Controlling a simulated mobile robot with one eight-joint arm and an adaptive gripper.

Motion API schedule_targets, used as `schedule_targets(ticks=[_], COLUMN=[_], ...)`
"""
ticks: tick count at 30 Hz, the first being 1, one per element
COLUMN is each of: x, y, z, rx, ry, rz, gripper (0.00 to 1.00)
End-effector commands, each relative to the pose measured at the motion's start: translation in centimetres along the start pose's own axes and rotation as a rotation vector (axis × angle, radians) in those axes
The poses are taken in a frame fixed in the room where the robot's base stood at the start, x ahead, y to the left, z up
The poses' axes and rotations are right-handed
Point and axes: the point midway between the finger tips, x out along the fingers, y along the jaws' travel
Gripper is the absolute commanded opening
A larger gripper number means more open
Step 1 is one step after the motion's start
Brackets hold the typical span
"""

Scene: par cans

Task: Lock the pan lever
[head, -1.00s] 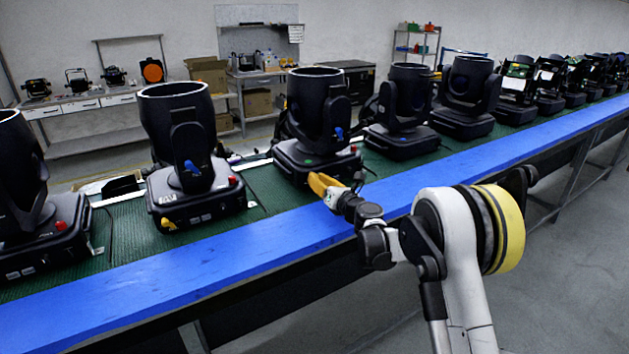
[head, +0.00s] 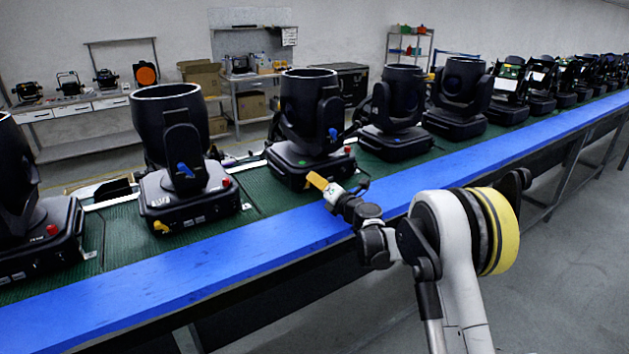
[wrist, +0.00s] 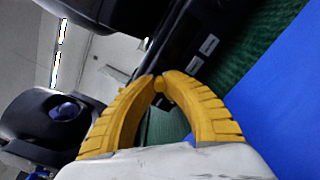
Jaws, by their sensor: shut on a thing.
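The black moving-head light (head: 311,105) in front of my gripper stands upright on the belt, its base (head: 290,168) near the blue rail. My gripper (head: 317,181) reaches over the rail to the base's near side. In the wrist view, the yellow fingers of my gripper (wrist: 158,80) arch together at the tips. They are shut on a small yellow piece, seemingly the pan lever (wrist: 158,85), beside the dark base. The fingers mostly hide the lever, so its angle cannot be told. A blue lever (head: 333,135) shows on the light's yoke and a red knob (head: 348,149) on its base.
Similar lights stand on both sides along the green belt, including a close one (head: 172,130) at left with a yellow lever (head: 160,226). The blue rail (head: 225,257) runs under my forearm. Open floor (head: 560,290) lies at right.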

Motion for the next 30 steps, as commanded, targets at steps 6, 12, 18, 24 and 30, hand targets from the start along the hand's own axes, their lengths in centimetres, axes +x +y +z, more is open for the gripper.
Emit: schedule_targets(ticks=[6,12,18,24,30], x=[0.0,0.0,0.0,-1.1,-5.2], y=[0.0,0.0,0.0,0.0,0.0], z=[0.1,0.1,0.1,0.1,0.1], rx=[0.001,0.001,0.000,0.000,0.000], ry=[-0.002,-0.002,-0.001,-0.001,-0.003], rz=[-0.001,-0.001,-0.001,-0.001,-0.002], gripper=[0.00,0.37,0.37,0.37,0.37])
